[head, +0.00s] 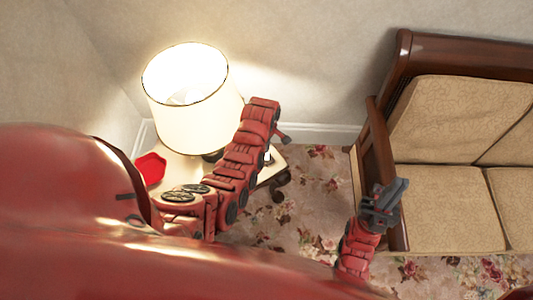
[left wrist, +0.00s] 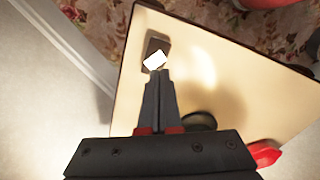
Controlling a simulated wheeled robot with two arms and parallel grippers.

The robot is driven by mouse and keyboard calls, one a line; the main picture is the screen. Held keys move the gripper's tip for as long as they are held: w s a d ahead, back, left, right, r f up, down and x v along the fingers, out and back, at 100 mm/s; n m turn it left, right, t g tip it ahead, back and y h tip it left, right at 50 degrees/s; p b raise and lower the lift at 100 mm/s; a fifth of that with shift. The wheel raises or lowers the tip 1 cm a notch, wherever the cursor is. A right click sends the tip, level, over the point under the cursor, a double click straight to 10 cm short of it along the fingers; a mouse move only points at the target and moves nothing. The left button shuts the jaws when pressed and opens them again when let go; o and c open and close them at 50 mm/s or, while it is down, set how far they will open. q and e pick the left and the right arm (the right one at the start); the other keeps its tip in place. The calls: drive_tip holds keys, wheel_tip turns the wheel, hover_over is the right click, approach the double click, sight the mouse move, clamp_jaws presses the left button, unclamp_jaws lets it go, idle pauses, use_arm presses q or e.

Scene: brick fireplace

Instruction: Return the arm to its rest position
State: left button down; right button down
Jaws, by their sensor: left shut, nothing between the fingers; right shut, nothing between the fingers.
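My left arm (head: 240,155) reaches up from the left over a small cream-topped table (head: 183,163) in the head view. Its gripper is mostly hidden behind the arm there. In the left wrist view, my left gripper (left wrist: 160,77) is shut and empty, its fingertips above the cream tabletop (left wrist: 210,65). Just beyond the tips is a small dark object with a white face (left wrist: 154,53); I cannot tell whether they touch. My right gripper (head: 397,192) is shut and empty in front of the sofa's wooden arm.
A lit lamp (head: 187,92) stands on the table by the wall, close to my left arm. A red object (head: 150,168) lies at the table's left. A wood-framed sofa (head: 440,205) fills the right. Floral carpet (head: 310,185) lies open between table and sofa.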

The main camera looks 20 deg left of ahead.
use_arm(q)
drive_tip(key=shift+r, duration=0.3)
